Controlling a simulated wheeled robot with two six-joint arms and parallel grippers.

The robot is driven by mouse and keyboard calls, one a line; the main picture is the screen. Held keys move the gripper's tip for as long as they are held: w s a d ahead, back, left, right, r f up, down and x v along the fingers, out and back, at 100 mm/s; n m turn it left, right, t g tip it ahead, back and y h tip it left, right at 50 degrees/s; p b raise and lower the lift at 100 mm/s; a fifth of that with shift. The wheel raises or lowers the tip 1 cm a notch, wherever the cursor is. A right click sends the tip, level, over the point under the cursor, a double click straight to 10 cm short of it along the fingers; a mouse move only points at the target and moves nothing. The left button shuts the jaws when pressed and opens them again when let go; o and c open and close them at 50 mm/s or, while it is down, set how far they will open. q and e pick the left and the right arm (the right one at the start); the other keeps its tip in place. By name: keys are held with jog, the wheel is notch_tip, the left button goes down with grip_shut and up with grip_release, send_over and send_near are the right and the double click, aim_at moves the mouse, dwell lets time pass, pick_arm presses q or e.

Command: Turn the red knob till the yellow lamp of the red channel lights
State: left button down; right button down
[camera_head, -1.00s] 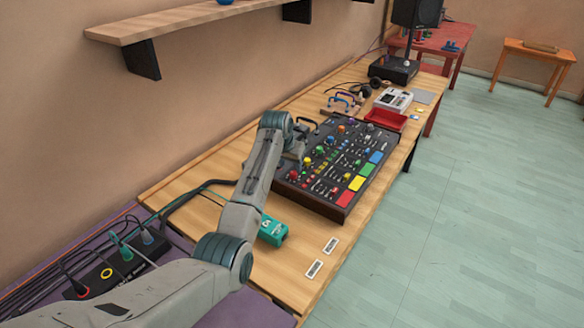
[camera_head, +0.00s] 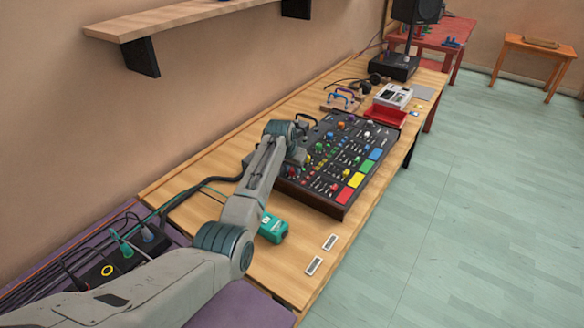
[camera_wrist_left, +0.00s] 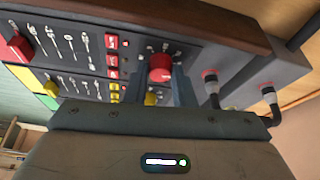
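The red knob (camera_wrist_left: 160,68) is in the upper middle of the left wrist view, on the dark panel of a mixer (camera_head: 335,205). My left gripper (camera_wrist_left: 161,76) has its two fingers on either side of the knob, very close to its edges. Whether they press on it I cannot tell. In the head view my left wrist covers the near left part of the mixer, and the fingertips are hidden. A red pad (camera_wrist_left: 15,45) marks one end of the red channel, with small red buttons (camera_wrist_left: 112,59) between. I cannot make out a lit yellow lamp. My right gripper is not in view.
A yellow knob (camera_wrist_left: 151,98) lies close below the red one, partly hidden by my gripper. Cable plugs (camera_wrist_left: 211,88) stand at the right. In the head view, a teal box (camera_head: 272,228) and a red tray (camera_head: 386,117) flank the mixer. A shelf (camera_head: 190,17) hangs above.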

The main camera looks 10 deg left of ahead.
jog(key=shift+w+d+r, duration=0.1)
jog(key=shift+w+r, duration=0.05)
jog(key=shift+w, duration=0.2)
pick_arm(q)
jog(key=shift+m, duration=0.3)
jog(key=shift+a+r+m+h+p, duration=0.1)
jog(key=shift+m+h+p, duration=0.4)
jog(key=shift+m, duration=0.4)
jog(key=shift+w+m+g+h, duration=0.1)
jog(key=shift+m+g+h, duration=0.25)
jog(key=shift+m, duration=0.85)
jog(key=shift+m+b, duration=0.35)
jog(key=shift+m, duration=0.15)
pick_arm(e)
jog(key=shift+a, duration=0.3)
pick_arm(q)
jog(key=shift+h, duration=0.25)
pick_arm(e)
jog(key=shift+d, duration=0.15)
pick_arm(q)
jog(key=c, duration=1.2)
grip_release()
jog(key=shift+c, duration=0.2)
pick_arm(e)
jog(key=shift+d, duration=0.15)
